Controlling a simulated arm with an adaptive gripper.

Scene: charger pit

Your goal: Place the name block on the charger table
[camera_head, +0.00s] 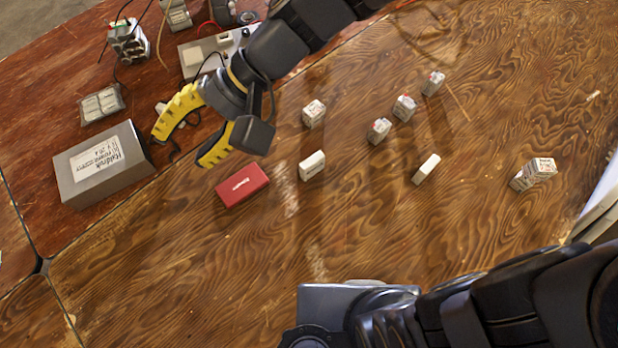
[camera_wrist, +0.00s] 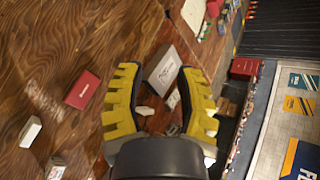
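Which item is the name block is not certain; a red block (camera_head: 242,185) with white lettering lies on the brown wood surface (camera_head: 400,270). It also shows at left in the wrist view (camera_wrist: 82,89). A grey box (camera_head: 88,190) with a white printed label lies to its left on the reddish wood surface (camera_head: 60,90), possibly the charger table. The box appears between my fingers in the wrist view (camera_wrist: 160,78). My gripper (camera_head: 181,150) has yellow fingers spread wide and nothing between them. In the head view it is above and left of the red block, apparently raised.
Small white blocks (camera_head: 312,165) and several battery-like cells (camera_head: 404,107) are scattered right of the red block. Electronics with cables (camera_head: 205,52) and a grey pack (camera_head: 101,104) occupy the reddish surface. Bare brown wood lies below the red block.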

